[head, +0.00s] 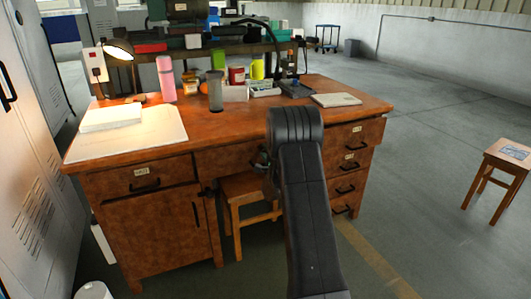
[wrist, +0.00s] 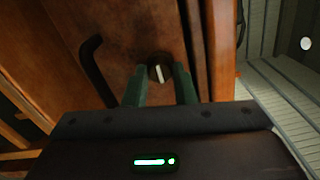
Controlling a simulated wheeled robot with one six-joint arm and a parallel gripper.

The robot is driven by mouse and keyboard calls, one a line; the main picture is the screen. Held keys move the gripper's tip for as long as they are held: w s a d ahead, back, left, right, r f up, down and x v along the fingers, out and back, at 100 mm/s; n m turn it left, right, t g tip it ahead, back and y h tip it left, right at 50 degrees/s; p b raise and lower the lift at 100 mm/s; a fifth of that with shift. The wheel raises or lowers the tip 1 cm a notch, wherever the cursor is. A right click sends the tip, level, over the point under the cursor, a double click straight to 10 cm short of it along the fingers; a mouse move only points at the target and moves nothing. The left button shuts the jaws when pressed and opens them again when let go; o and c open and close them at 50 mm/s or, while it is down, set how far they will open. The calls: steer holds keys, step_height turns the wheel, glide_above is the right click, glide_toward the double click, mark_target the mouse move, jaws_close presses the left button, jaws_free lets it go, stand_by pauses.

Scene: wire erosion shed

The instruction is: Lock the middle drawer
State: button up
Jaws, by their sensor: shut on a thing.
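The desk's middle drawer (head: 225,158) sits above the kneehole, its right part hidden behind my arm in the head view. In the wrist view a brown wooden front (wrist: 125,35) fills the middle, with a black bar handle (wrist: 93,70) at left. Right of the handle is a small dark round lock knob (wrist: 159,73) with a pale, slightly tilted mark. My gripper (wrist: 160,90) has its two green fingers at either side of the knob, shut on it. In the head view the gripper is mostly hidden behind my arm.
A wooden stool (head: 246,190) stands in the kneehole under the drawer. Right drawers (head: 345,187) and a left cupboard (head: 155,225) flank it. The desktop holds a lamp (head: 119,50), papers and several containers. A grey locker stands at left. The floor right of the desk is clear up to another stool (head: 501,170).

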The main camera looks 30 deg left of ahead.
steer(key=o, duration=1)
steer(key=p+v, duration=0.2)
steer(key=v, duration=1.1)
steer(key=shift+s+d, duration=0.25)
steer(key=shift+a, duration=0.1)
steer(key=b+x, duration=0.2)
steer(key=x, duration=1.1)
steer(key=shift+w+a, duration=0.2)
steer(key=shift+w, duration=0.1)
